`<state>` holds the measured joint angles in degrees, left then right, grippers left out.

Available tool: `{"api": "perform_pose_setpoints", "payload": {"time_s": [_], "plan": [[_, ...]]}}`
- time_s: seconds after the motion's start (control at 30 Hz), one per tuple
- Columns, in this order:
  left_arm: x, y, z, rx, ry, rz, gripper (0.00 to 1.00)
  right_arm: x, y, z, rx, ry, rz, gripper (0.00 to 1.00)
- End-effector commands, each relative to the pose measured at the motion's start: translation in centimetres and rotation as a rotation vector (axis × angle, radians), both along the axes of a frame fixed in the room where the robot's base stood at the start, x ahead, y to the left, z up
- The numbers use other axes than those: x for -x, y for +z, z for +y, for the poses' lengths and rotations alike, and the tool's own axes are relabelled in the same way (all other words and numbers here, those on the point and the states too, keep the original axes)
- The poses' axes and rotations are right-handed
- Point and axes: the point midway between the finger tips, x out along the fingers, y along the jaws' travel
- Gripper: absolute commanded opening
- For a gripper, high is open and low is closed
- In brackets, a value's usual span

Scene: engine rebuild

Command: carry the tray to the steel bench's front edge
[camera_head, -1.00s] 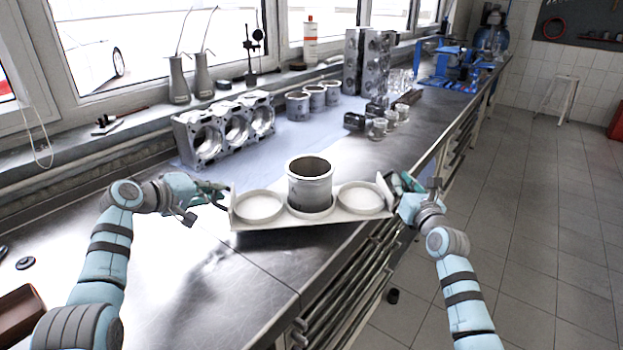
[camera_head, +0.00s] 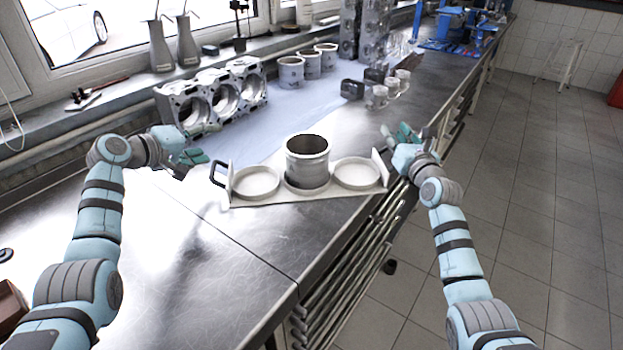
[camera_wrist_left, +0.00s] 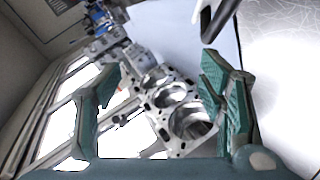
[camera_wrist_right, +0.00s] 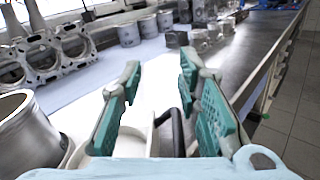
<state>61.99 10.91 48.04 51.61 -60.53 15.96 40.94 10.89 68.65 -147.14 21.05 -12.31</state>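The white tray (camera_head: 323,193) rests on the steel bench (camera_head: 235,235) at its front edge, with its right end at or slightly past the edge. A metal cylinder liner (camera_head: 307,162) stands upright in its middle recess; the round recesses on both sides are empty. My left gripper (camera_head: 203,158) is open and empty, off the tray's left end, apart from the dark left handle (camera_head: 217,173). My right gripper (camera_head: 396,133) is open just above the tray's right end. The right wrist view shows its spread fingers (camera_wrist_right: 155,95) with the dark right handle (camera_wrist_right: 178,132) below and between them.
An engine block (camera_head: 212,98) and several metal cylinders (camera_head: 291,72) stand behind the tray on a bluish mat (camera_head: 270,115). Small parts (camera_head: 378,92) lie further right. The bench in front of the tray is clear. Drawers (camera_head: 345,270) lie below the front edge.

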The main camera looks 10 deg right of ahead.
Motion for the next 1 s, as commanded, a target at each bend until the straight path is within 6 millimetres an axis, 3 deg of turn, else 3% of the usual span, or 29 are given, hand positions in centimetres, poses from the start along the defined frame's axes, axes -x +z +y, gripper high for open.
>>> {"api": "perform_pose_setpoints", "payload": {"time_s": [0.17,0.5,0.67,0.83,1.0], "plan": [[-0.2,0.2,-0.1,0.002,-0.001,0.004,0.63,-0.3,-0.3,0.1,-0.002,0.001,0.006,0.31],[0.0,7.9,-0.1,0.001,-0.002,-0.001,0.63,-0.4,-0.4,0.1,-0.001,0.001,0.009,0.31],[0.1,9.8,0.0,0.001,-0.001,0.0,0.63,-0.1,-0.5,0.1,-0.001,0.001,0.009,0.31],[0.1,10.0,0.0,0.001,0.0,0.001,0.63,2.3,-0.5,-0.1,0.002,0.001,0.008,0.31],[0.2,9.9,0.0,0.001,0.0,0.001,0.63,7.3,-0.4,-0.4,0.003,0.001,0.007,0.31]]}}
